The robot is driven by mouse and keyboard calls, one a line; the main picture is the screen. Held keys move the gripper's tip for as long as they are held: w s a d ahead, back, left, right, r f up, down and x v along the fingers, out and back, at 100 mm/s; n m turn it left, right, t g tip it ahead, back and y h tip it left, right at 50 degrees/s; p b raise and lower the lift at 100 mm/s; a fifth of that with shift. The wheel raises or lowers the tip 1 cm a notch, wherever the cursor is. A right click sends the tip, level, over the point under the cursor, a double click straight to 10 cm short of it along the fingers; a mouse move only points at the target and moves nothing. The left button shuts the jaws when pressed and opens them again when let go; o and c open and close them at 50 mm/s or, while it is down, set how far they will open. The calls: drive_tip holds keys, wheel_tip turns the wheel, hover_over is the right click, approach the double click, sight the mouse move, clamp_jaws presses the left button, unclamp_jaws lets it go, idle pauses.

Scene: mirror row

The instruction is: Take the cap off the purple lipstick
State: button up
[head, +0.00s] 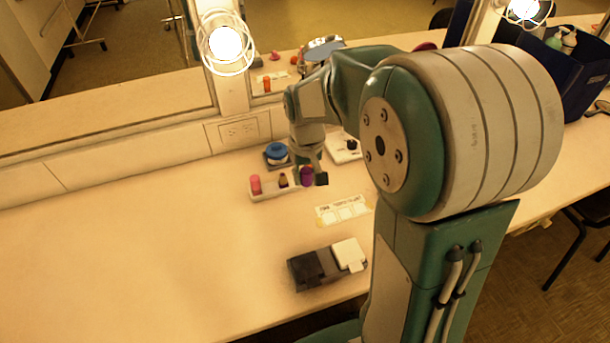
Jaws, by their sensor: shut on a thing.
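The purple lipstick (307,176) stands at the right end of a small white holder (266,192) on the counter. My gripper (311,179) is down at the lipstick and shut on its upper part. The dark fingers hide part of the lipstick, so I cannot tell where the cap meets the body. A pink-red lipstick (256,185) stands at the left end of the holder, and a dark one with a gold base (283,181) stands between them.
Behind the holder are a blue round item (276,153) and a white item with a black knob (345,147). A white card with squares (343,210) and an open dark case (318,266) lie in front. The counter's left is clear. A mirror stands behind.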

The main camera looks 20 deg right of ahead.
sight(306, 170)
drive_tip(key=shift+r, duration=1.8)
drive_tip(key=shift+f, duration=0.1)
